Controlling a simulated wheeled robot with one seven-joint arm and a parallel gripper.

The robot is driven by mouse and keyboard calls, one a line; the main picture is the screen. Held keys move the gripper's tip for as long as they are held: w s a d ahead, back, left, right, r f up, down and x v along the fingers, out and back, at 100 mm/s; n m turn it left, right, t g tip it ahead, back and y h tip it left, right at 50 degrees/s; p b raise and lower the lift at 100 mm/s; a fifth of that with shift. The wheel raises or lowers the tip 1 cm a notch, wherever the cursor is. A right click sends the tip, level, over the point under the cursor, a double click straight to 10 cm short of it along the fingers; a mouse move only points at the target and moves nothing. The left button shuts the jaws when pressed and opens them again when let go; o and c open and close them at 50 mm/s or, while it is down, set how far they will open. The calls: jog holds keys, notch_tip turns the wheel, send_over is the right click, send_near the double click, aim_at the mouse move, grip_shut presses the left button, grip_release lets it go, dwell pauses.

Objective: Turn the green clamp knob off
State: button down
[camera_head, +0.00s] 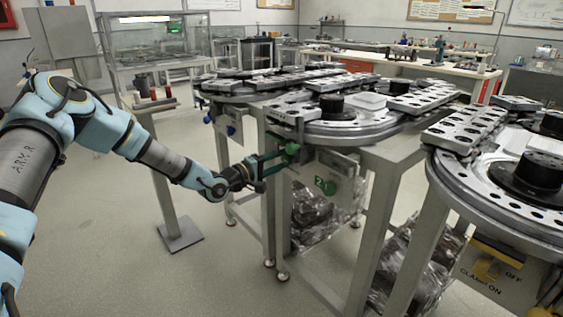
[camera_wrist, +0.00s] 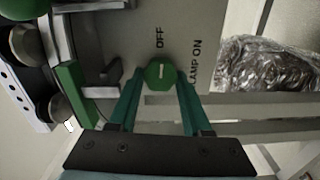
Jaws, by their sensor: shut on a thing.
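The green clamp knob (camera_wrist: 159,74) sits on a grey panel (camera_wrist: 195,25) in the wrist view, with OFF printed above it and CLAMP ON to its right. A short pale mark shows on its face; I cannot tell exactly which way it points. My gripper (camera_wrist: 158,84) has its two green fingers on either side of the knob, shut on it. In the head view my gripper (camera_head: 288,158) reaches in from the left at the front of the middle station, under the table rim. The contact there is too small to tell.
A plastic-wrapped bundle (camera_wrist: 265,65) is on the right. A yellow clamp handle (camera_head: 487,269) is on the right station. The floor at front left is open.

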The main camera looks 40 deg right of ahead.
jog(key=shift+n, duration=0.7)
jog(key=shift+c, duration=1.7)
grip_release()
jog(key=shift+a, duration=0.1)
jog(key=a+b, duration=0.1)
jog(key=a, duration=0.9)
jog(key=shift+w+a, duration=0.35)
